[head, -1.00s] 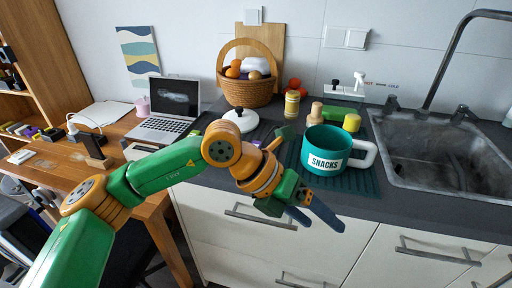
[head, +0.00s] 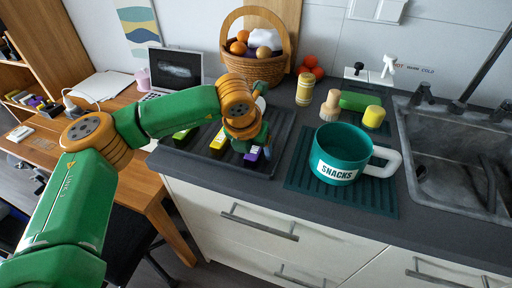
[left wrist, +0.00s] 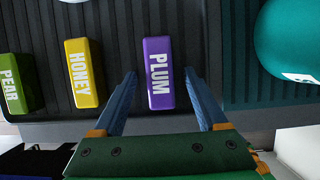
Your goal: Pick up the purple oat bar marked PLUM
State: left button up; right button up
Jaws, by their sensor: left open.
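The purple oat bar marked PLUM (left wrist: 158,74) lies on the dark ribbed tray (left wrist: 118,84) in the left wrist view. In the head view a small part of the purple bar (head: 252,155) shows just below my left gripper (head: 256,146). My left gripper (left wrist: 163,98) is open in the left wrist view, with one blue finger on each side of the bar's near part. I cannot tell how far above the tray the fingertips are. The bar is not gripped. My right gripper is in neither view.
A yellow HONEY bar (left wrist: 82,74) and a green PEAR bar (left wrist: 16,84) lie left of the purple bar. The teal SNACKS mug (head: 340,155) stands on a teal mat (head: 300,172) to the right. A fruit basket (head: 255,68) is behind.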

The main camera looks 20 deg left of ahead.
pick_arm(q)
jog(key=shift+s+r, duration=0.15)
jog(key=shift+s, duration=0.05)
jog(key=c, duration=0.8)
grip_shut()
jog(key=shift+w, duration=0.1)
